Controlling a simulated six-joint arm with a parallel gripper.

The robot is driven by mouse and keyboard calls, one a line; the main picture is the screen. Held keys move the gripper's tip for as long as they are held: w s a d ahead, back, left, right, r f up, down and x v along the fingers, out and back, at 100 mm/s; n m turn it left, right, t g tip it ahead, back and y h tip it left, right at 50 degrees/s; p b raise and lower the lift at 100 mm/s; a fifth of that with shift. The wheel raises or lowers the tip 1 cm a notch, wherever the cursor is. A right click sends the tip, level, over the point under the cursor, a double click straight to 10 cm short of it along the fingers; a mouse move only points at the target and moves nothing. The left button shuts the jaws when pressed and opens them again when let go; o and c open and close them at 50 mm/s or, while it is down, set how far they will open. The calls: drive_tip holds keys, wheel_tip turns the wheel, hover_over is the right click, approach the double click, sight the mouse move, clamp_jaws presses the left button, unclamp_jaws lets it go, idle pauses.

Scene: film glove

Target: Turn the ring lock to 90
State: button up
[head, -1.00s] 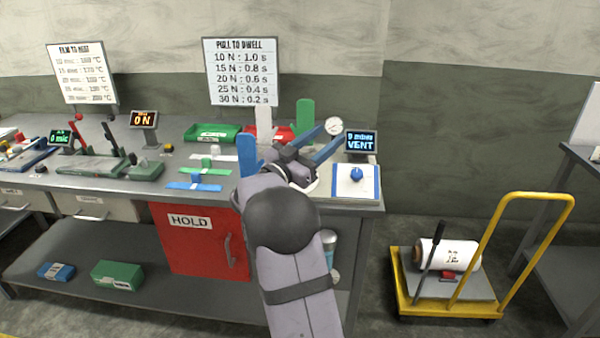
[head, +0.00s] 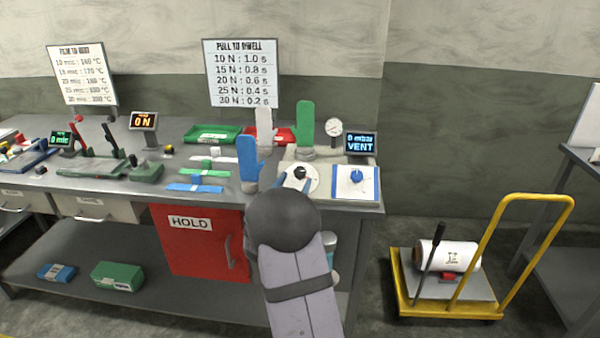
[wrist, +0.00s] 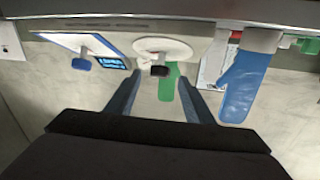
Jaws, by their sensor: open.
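A white round disc (head: 313,187) with a black knob (head: 300,172), which looks like the ring lock, sits on the bench's right part. In the wrist view the disc (wrist: 178,48) and knob (wrist: 160,70) lie straight ahead, between my blue finger ends. My gripper (wrist: 160,80) is open, with nothing between its fingers. In the head view my arm hides most of the gripper; its blue fingers show at the disc's near edge. I cannot tell whether they touch the disc. Any marks on the disc are too small to read.
Blue (head: 249,160), white (head: 265,128) and green (head: 305,120) gloves stand upright around the disc's left and back. A pressure gauge (head: 333,127), a display reading VENT (head: 360,143) and a blue-knob panel (head: 345,188) are close by. A yellow cart (head: 402,290) stands right.

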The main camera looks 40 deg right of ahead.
sight(298, 175)
drive_tip(key=shift+p+x, duration=0.6)
drive_tip(key=shift+x, duration=2.25)
drive_tip(key=c, duration=1.1)
